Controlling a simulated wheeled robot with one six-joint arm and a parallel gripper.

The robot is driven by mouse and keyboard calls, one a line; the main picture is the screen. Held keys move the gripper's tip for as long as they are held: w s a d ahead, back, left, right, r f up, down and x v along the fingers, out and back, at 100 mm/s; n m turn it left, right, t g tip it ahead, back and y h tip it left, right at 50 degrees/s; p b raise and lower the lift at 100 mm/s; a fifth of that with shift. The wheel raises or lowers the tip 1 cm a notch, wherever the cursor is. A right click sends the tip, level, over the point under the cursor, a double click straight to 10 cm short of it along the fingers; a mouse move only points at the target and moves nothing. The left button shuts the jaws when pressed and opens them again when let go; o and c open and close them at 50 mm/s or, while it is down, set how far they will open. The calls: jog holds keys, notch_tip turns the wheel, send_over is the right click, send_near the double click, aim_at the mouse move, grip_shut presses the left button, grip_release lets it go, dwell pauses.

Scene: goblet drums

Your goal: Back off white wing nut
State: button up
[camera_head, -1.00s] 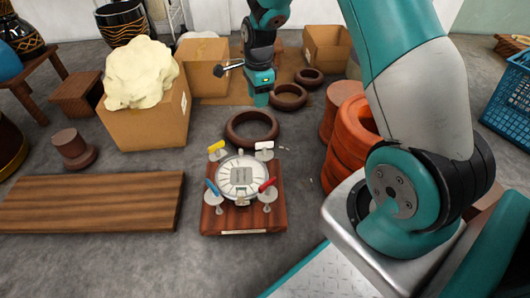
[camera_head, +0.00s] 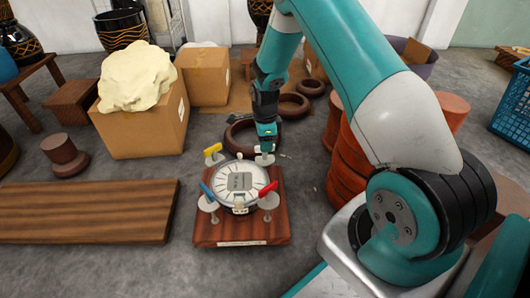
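A round silver drum-like device (camera_head: 240,186) lies on a wooden board (camera_head: 214,232). Posts around it carry a yellow wing nut (camera_head: 212,150), a blue wing nut (camera_head: 208,191) and a red wing nut (camera_head: 268,189). At the far right post (camera_head: 264,159), my gripper (camera_head: 266,146) is directly above, pointing down. It covers the white wing nut there almost fully. I cannot tell whether the fingers touch the nut or are shut on it.
A brown ring (camera_head: 238,137) lies just behind the board. Orange drum shells (camera_head: 347,165) stand to the right, near my arm. A wooden plank (camera_head: 85,212) lies to the left, and a box with a cream lump (camera_head: 146,128) stands behind it.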

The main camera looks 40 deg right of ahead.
jog(key=shift+f+b, duration=0.3)
jog(key=shift+f, duration=0.65)
jog(key=shift+c, duration=0.2)
grip_shut()
